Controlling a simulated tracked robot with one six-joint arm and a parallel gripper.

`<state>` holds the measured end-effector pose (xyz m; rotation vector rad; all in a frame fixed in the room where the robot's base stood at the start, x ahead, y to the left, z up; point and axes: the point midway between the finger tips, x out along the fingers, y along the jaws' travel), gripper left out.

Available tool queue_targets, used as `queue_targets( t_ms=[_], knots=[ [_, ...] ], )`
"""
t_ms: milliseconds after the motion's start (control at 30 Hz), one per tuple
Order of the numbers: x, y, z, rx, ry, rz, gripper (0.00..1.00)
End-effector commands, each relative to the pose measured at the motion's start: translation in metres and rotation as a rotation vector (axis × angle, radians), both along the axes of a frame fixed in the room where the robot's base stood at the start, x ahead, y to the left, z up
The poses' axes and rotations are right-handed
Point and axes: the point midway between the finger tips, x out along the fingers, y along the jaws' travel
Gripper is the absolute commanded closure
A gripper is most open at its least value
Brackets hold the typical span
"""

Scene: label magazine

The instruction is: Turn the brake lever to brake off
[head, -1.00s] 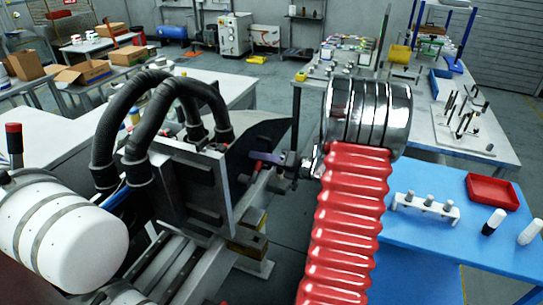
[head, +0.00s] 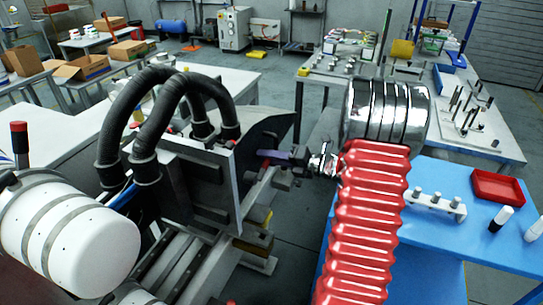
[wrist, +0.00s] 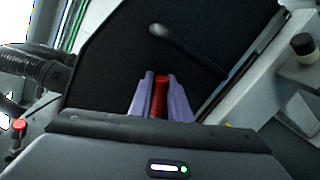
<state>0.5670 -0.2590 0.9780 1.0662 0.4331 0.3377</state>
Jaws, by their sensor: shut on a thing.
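My gripper (wrist: 160,84) has two purple fingers, closed on either side of a red upright grip (wrist: 158,101), which looks like the brake lever's handle. Its top shows between the fingertips; the rest of the lever is hidden below. In the head view my gripper (head: 276,156) is at the right side of the machine's grey block (head: 200,185). There the grip is hidden or too small to tell. No brake on or off marking is readable.
Black hoses (head: 140,105) arch over the machine at left. A blue table (head: 470,235) with a red tray (head: 498,187) stands at right.

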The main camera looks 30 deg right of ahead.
Motion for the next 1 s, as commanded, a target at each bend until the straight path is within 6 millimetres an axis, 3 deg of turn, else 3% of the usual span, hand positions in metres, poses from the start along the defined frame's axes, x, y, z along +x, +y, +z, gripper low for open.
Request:
queue_targets(
  t_ms=[200, 233, 500, 800, 1000],
  knots=[
    [0.001, 0.000, 0.000, -0.003, -0.001, 0.000, 1.00],
    [0.001, 0.000, 0.000, -0.003, -0.001, 0.001, 0.82],
    [0.001, 0.002, 0.000, -0.001, 0.000, 0.003, 0.64],
    [-0.001, 0.001, 0.000, -0.001, 0.000, 0.003, 0.64],
    [-0.015, -0.008, 0.003, -0.003, 0.000, 0.001, 0.64]
  ],
)
